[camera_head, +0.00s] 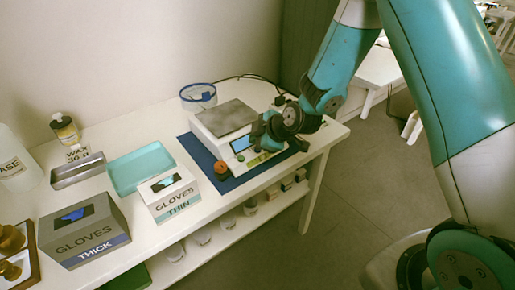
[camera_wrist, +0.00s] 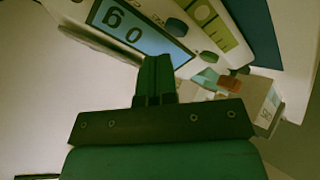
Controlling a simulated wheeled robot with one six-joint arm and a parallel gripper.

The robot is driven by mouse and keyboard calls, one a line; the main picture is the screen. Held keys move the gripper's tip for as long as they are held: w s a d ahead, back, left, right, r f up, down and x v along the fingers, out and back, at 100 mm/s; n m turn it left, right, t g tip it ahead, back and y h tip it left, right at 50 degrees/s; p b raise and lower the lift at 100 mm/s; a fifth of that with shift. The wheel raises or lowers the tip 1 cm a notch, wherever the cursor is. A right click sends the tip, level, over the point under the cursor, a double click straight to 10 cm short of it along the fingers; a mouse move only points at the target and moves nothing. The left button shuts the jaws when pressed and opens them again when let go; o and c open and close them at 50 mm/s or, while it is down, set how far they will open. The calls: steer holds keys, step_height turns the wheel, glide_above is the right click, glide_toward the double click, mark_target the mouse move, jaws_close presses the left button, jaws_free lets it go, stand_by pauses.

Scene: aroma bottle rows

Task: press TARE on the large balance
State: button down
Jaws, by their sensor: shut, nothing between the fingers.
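The large balance (camera_head: 207,133) is white with a bare grey square pan (camera_head: 228,117). It stands on a blue mat (camera_head: 213,179). Its blue display (camera_head: 239,144) shows on the front face. In the wrist view the display (camera_wrist: 140,32) appears upside down and reads 0 g. Beside it are a dark oval button (camera_wrist: 178,27), a second small button (camera_wrist: 208,57) and a yellow-green label (camera_wrist: 211,22). I cannot read which is TARE. My gripper (camera_wrist: 155,62) is shut and empty, its tips over the front panel near the display's edge. I cannot tell whether they touch it.
An orange-and-dark jar (camera_head: 221,171) stands at the balance's left front corner. A glass dish with blue rim (camera_head: 198,95) is behind. The thin gloves box (camera_head: 172,197) and a teal tray (camera_head: 140,168) lie left. The table's edge is close on the right.

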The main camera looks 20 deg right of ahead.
steer(key=shift+r+p, duration=1.35)
steer(key=shift+r, duration=1.05)
steer(key=shift+s+a+r, duration=0.1)
steer(key=shift+r, duration=0.15)
steer(key=s+a+r+m+g+y+p, duration=0.1)
steer(key=s+a+r+m+g+p, duration=0.25)
steer(key=s+r, duration=0.85)
steer(key=s+r+m+g, duration=0.2)
steer(key=s+r, duration=0.2)
steer(key=s, duration=0.5)
steer(key=s+r+m+g+h, duration=0.1)
steer(key=s+r+m+g, duration=0.1)
steer(key=s+r, duration=0.3)
steer(key=s, duration=0.4)
steer(key=shift+s+a, duration=0.15)
steer(key=shift+a, duration=0.1)
